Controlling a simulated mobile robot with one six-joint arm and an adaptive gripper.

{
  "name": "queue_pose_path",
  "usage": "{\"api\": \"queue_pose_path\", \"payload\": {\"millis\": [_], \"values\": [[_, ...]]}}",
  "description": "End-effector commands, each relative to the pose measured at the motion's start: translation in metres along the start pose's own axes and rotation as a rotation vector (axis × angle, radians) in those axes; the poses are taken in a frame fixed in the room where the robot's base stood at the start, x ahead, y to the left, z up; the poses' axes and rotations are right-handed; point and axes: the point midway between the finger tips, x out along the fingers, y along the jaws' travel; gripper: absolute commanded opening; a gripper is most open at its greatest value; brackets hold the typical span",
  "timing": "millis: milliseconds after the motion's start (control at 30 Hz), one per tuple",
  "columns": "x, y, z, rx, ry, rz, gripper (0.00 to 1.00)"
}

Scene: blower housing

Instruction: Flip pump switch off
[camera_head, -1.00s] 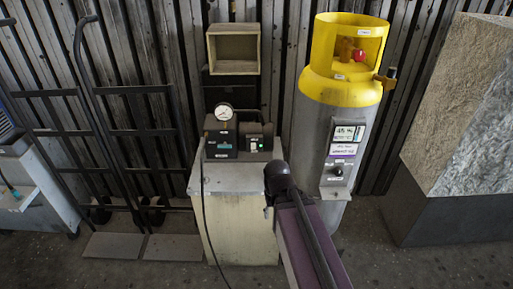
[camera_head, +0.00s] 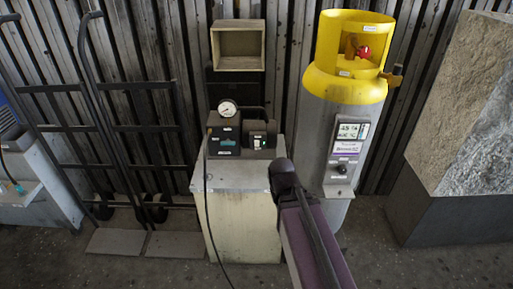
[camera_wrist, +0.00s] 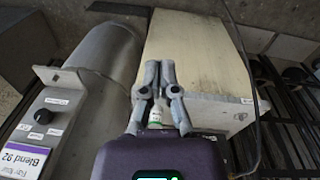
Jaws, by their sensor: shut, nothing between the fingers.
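The pump (camera_head: 226,137) is a dark box with a round white gauge (camera_head: 228,108), on top of a beige cabinet (camera_head: 240,215). A smaller dark unit (camera_head: 259,137) sits at its right; its face looks dark, and I cannot make out the switch lever. In the head view my arm stands right of the pump and the fingers are hidden.
A grey tank with a yellow collar (camera_head: 345,85) and a control panel (camera_head: 346,147) stands close at the right. A black hose (camera_head: 206,200) hangs down the cabinet front. A hand truck (camera_head: 100,130) is at left, a stone block (camera_head: 470,110) at far right.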

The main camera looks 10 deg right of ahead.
Motion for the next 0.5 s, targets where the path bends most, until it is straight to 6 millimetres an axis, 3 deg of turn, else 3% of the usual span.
{"api": "queue_pose_path", "payload": {"millis": [200,500], "values": [[0.026,0.021,-0.026,0.008,0.104,0.15,0.0],[0.045,0.056,-0.075,-0.018,0.312,0.418,0.0]]}}
